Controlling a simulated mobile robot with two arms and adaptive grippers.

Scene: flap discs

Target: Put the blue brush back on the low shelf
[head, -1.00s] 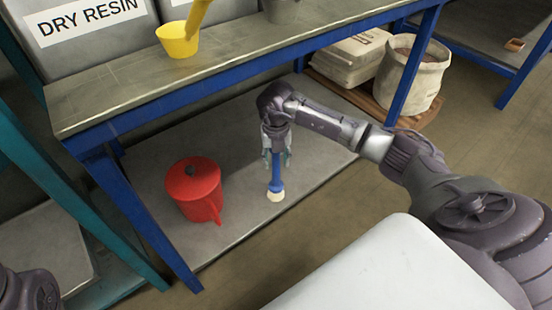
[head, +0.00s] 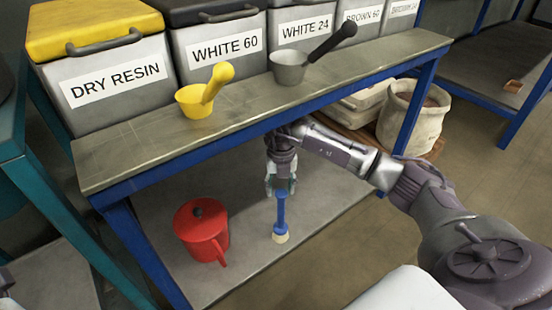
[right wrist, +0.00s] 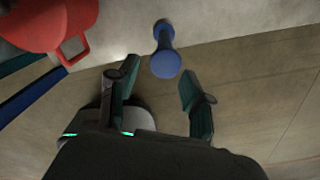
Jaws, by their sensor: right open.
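The blue brush (head: 281,214) stands on the low shelf (head: 332,205), cream bristles down, right of the red can. My right gripper (head: 281,188) is above it in the head view, at the handle's top end. In the right wrist view, the fingers of my right gripper (right wrist: 158,80) are spread and empty. The blue brush (right wrist: 164,50) shows end-on just beyond the fingertips, lined up with the gap between them; its bristles are hidden there.
The red can (head: 202,231) stands left of the brush. The bench top (head: 140,143) overhangs the low shelf, with a yellow scoop (head: 205,93), grey scoop (head: 292,67) and labelled bins on it. A blue leg (head: 146,250) bounds the shelf at left. Sacks (head: 412,120) are behind right.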

